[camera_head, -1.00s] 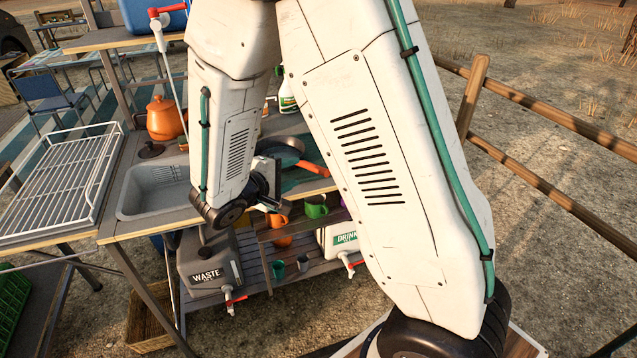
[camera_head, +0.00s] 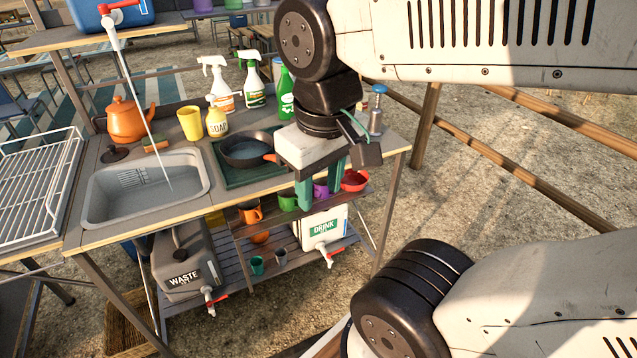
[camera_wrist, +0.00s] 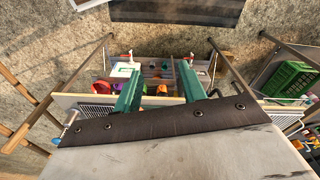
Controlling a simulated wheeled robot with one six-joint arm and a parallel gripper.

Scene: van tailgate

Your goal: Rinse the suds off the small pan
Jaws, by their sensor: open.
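The small pan (camera_head: 249,146) is black with an orange-red handle (camera_head: 272,158). It sits upright on a dark green mat (camera_head: 232,182) on the counter, right of the sink. Its inside looks dark bluish; I cannot tell suds there. The grey sink (camera_head: 140,205) is empty, and a thin water stream (camera_head: 150,130) falls into it from the red-handled tap (camera_head: 118,8). My gripper (camera_head: 320,182) is open and empty, fingers pointing down by the counter's front edge, right of the pan handle and apart from it. In the wrist view its green fingers (camera_wrist: 160,90) stand wide apart.
Spray bottles (camera_head: 218,85), a soap bottle (camera_head: 216,122), a yellow cup (camera_head: 190,123) and an orange teapot (camera_head: 126,120) stand along the back. A wire rack (camera_head: 38,185) is left of the sink. Mugs (camera_head: 250,212) and containers (camera_head: 185,265) fill the shelves below.

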